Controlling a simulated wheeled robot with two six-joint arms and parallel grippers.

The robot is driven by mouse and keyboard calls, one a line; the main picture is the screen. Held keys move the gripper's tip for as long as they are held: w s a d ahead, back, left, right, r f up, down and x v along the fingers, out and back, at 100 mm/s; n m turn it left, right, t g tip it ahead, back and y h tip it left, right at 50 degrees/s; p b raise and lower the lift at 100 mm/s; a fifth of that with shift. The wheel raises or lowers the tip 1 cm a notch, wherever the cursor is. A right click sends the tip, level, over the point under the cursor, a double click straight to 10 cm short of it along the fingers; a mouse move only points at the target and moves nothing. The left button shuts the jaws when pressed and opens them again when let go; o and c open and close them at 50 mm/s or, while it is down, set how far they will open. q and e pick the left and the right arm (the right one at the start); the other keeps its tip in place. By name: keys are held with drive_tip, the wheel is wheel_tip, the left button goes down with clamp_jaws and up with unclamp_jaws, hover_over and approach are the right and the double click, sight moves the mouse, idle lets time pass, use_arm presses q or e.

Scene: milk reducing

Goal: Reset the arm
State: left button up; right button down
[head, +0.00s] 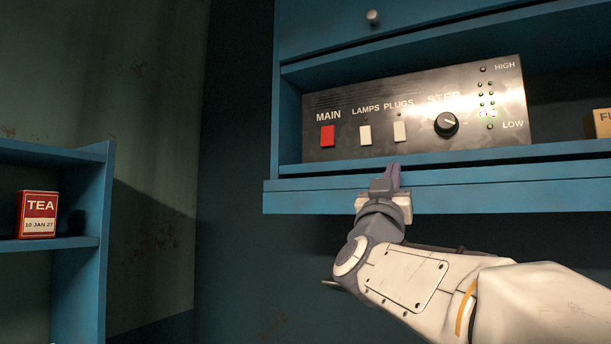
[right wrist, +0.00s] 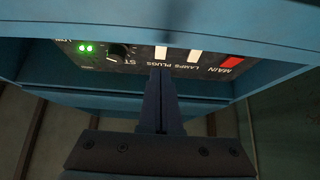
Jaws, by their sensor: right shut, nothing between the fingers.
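My right gripper (head: 391,178) is shut and empty in front of the blue shelf's front edge, just below the PLUGS switch. In the right wrist view its closed fingers (right wrist: 161,100) point toward the panel. My right arm (head: 420,275) reaches in from the lower right. The black control panel (head: 350,97) stands in the shelf, with a red MAIN switch (head: 327,136), a white LAMPS switch (head: 365,135), a white PLUGS switch (head: 399,131) and a round STEP knob (head: 446,124). Green lights glow near LOW. My left gripper is not in view.
The blue cabinet (head: 330,186) has a ledge below the panel and a knob (head: 372,16) above. A cardboard box (head: 602,123) sits at the right. A red TEA box (head: 37,214) stands on the left shelf (head: 75,244). The space between the shelves is clear.

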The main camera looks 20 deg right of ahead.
idle(0.5)
drive_tip(key=w+a+f+n+t+y, duration=0.4)
drive_tip(key=w+a+f+n+y, duration=0.55)
drive_tip(key=a+f+y, duration=0.35)
drive_tip(key=s+a+f+n+g+y, duration=0.3)
drive_tip(key=a+f+n+g+y, duration=0.5)
drive_tip(key=a+f, duration=1.05)
drive_tip(key=s+a+f+m+g+y, duration=0.1)
drive_tip(key=s+a+f+g+y, duration=0.3)
drive_tip(key=s+f, duration=0.9)
drive_tip(key=s+d+f+g+h, duration=0.3)
drive_tip(key=s+f+g, duration=0.5)
drive_tip(key=s, duration=0.7)
wheel_tip(320, 180, down, 2)
drive_tip(key=shift+f+n+h, duration=0.15)
drive_tip(key=shift+n+h, duration=0.3)
drive_tip(key=shift+h, duration=0.15)
